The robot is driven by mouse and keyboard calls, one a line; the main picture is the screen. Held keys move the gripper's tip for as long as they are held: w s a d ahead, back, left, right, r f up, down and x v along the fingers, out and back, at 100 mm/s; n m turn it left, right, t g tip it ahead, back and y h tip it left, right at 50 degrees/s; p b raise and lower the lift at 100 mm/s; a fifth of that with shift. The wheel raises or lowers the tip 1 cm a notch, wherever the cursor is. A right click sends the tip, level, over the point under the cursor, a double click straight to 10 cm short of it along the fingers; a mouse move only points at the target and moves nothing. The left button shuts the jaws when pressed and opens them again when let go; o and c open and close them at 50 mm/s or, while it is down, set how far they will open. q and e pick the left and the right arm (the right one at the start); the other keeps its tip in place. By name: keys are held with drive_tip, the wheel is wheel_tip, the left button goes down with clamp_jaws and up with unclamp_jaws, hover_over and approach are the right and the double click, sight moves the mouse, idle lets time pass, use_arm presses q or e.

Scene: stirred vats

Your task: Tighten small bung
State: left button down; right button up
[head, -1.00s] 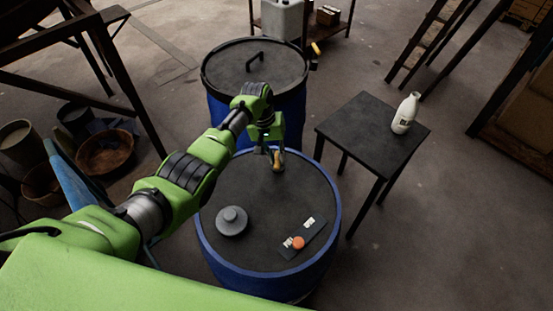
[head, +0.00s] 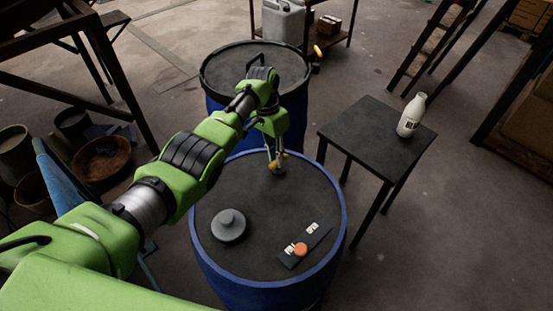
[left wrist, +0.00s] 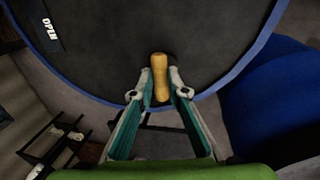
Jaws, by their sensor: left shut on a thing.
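A blue drum (head: 201,252) with a dark flat lid stands in front of me. A tan, waisted handle-like piece (left wrist: 159,78) is at the far edge of its lid. I cannot tell for sure whether it is the small bung. My left gripper (head: 276,168) is at the lid's far edge with its fingers on either side of the tan piece, shut on it; the left wrist view shows the fingers (left wrist: 160,90) too. A grey round cap with a knob (head: 229,225) and an orange disc on a dark labelled plate (head: 300,249) are on the lid. My right gripper is out of view.
A second blue drum (head: 215,108) with a dark handled lid stands behind. A black table (head: 365,135) with a white bottle (head: 411,115) is at the right. A brown bowl (head: 101,158) and buckets lie at the left.

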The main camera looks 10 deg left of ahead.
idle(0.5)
use_arm(q)
drive_tip(key=c, duration=2)
unclamp_jaws()
drive_tip(key=shift+o, duration=0.2)
wheel_tip(320, 180, up, 12)
drive_tip(key=w+a, duration=0.1)
drive_tip(key=a, duration=0.1)
drive_tip(key=shift+w+f, duration=0.15)
drive_tip(key=shift+w, duration=0.05)
